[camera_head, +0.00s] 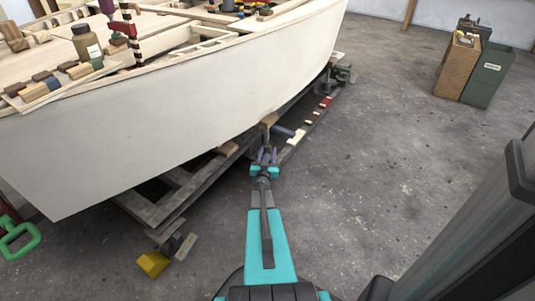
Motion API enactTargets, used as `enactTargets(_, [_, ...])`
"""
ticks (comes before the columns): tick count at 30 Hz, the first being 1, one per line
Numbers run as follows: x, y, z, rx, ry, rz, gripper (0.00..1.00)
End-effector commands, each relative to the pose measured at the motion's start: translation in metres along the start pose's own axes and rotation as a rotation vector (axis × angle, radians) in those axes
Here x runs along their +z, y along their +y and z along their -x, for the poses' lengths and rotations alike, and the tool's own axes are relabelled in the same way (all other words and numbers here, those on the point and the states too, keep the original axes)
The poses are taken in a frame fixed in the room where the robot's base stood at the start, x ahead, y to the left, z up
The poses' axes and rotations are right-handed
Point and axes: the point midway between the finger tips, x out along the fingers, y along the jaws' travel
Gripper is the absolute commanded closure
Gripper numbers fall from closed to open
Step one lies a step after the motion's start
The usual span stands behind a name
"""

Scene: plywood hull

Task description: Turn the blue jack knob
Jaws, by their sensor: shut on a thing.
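The white plywood hull (190,110) rests on a dark cradle frame (150,212) above the floor. A dark blue bar (285,131), which looks like part of the blue jack knob, shows under the hull's lower edge, just beyond the fingers. The fingers and the small scale hide the exact grip and how far the knob is turned.
A green handle (18,237) stands at the far left, and a yellow block (153,264) lies on the floor. Bins (487,75) stand at the back right. The concrete floor (390,150) right of my arm is clear.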

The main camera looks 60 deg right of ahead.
Motion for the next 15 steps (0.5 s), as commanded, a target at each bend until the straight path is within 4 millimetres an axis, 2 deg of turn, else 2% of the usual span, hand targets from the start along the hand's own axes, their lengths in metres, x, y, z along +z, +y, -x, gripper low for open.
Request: enactTargets(15, [-0.0027, 0.0053, -0.0012, 0.176, 0.001, 0.000, 0.81])
